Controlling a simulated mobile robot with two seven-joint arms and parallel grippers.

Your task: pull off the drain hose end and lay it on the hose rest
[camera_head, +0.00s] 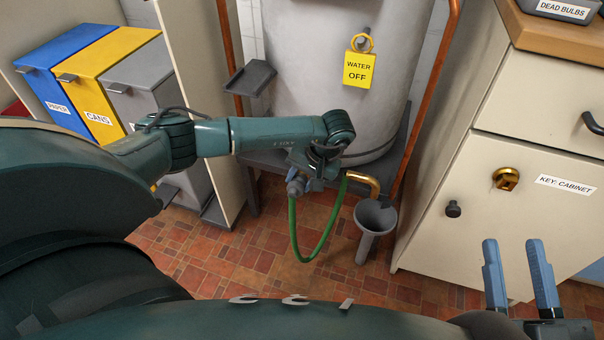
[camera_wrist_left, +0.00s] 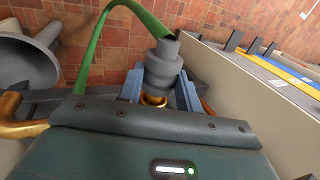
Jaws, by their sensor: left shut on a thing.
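The green drain hose (camera_head: 318,249) hangs in a loop below my left wrist, and it also arches across the left wrist view (camera_wrist_left: 96,42). Its grey end (camera_head: 295,187) is between the blue fingers of my left gripper (camera_head: 303,184). In the left wrist view the grey end (camera_wrist_left: 163,68) sits in the shut fingers (camera_wrist_left: 157,95), with a brass ring (camera_wrist_left: 153,99) below it. Whether that ring joins a fitting is hidden. My right gripper (camera_head: 520,272) is open and empty at the lower right.
A brass spout (camera_head: 364,183) bends beside a grey funnel (camera_head: 376,215). A grey tank (camera_head: 310,60) with a WATER OFF tag (camera_head: 359,70) stands behind. A small dark tray (camera_head: 250,78) is left of it. Bins (camera_head: 95,75) stand left, a key cabinet (camera_head: 480,190) right.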

